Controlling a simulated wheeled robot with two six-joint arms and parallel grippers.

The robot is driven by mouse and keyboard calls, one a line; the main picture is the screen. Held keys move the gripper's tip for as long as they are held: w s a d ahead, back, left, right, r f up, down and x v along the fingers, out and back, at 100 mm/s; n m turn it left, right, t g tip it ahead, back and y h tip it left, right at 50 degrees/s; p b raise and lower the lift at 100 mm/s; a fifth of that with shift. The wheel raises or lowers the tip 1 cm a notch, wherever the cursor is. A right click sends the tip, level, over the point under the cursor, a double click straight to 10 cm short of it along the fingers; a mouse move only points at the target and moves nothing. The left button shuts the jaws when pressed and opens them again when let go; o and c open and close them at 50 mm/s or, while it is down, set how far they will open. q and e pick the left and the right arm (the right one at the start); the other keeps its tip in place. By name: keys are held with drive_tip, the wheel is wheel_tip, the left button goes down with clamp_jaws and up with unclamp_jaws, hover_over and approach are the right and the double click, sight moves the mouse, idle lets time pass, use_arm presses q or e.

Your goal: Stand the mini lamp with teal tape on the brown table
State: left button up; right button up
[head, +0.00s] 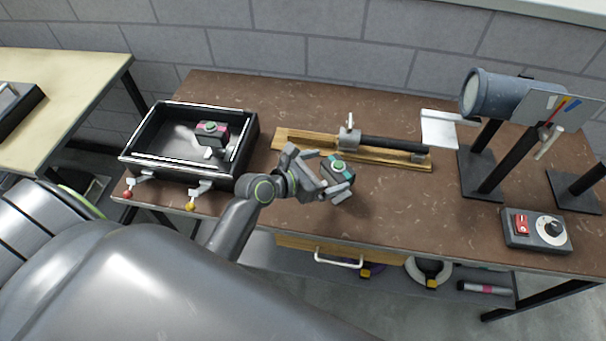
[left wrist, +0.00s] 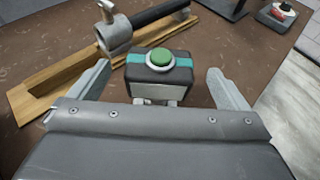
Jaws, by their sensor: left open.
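The mini lamp with teal tape (head: 340,170) is on the brown table (head: 380,215), just in front of a wooden board. It is a small dark box with a teal band and a green button on top; it also shows in the left wrist view (left wrist: 158,70), looking upright. My left gripper (head: 336,188) is open, with its fingers to either side of the lamp; in the left wrist view (left wrist: 170,85) there are gaps between both fingers and the lamp. The lamp's underside is hidden. My right gripper is not in view.
A similar lamp with pink tape (head: 211,133) is in the black tray (head: 150,160) at left. The wooden board (head: 295,142) carries a clamp and dark rod. A spotlight stand (head: 480,170) and a control box (head: 535,230) stand at right. The table is clear between lamp and control box.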

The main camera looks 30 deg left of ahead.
use_arm(q)
drive_tip(key=v, duration=0.9)
drive_tip(key=shift+s+a, duration=0.15)
drive_tip(key=shift+s, duration=0.1)
